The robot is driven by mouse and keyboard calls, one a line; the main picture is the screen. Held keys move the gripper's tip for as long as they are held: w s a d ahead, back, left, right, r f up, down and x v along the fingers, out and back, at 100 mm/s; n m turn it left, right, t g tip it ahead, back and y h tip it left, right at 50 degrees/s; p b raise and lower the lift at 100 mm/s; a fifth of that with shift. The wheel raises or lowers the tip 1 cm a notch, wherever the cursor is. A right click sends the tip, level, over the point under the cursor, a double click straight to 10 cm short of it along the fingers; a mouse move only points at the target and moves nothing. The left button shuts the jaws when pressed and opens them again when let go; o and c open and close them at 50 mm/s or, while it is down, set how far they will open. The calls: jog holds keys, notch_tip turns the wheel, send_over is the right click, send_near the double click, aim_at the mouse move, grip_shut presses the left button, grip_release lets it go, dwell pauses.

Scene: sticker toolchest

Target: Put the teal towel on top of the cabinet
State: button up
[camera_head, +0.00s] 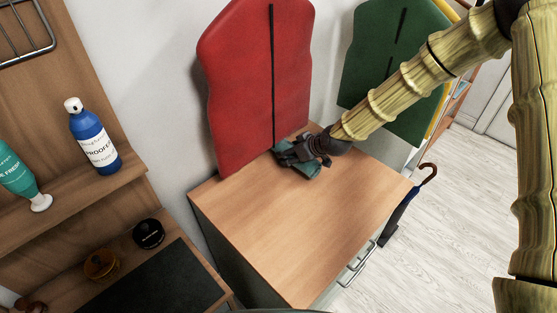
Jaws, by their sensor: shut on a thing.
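The cabinet (280,238) has a bare light-wood top and grey sides, with a metal handle on its front right. The teal towel (309,169) is a small folded bundle at the back of the cabinet top, close below the red panel. My gripper (297,154) is shut on the towel, and its dark fingers cover much of it. The towel is at or just above the wood; I cannot tell whether it touches. My arm reaches in from the upper right.
A red panel (258,80) and a green panel (385,60) stand behind the cabinet. A wooden shelf unit (95,195) on the left holds a blue bottle (92,140), a teal bottle (18,175) and small tins. An umbrella (407,205) stands right of the cabinet. Most of the cabinet top is free.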

jog(key=shift+s+a, duration=0.55)
jog(key=shift+a, duration=0.35)
jog(key=a, duration=0.1)
jog(key=s+a, duration=0.1)
jog(key=a, duration=0.1)
jog(key=shift+s, duration=0.3)
jog(key=shift+f+b, duration=0.3)
jog(key=shift+f, duration=0.4)
jog(key=shift+w+d+f, duration=0.1)
jog(key=shift+w+d, duration=0.05)
jog(key=shift+d, duration=0.05)
jog(key=shift+a, duration=0.15)
jog(key=o, duration=1.2)
jog(key=shift+f, duration=0.1)
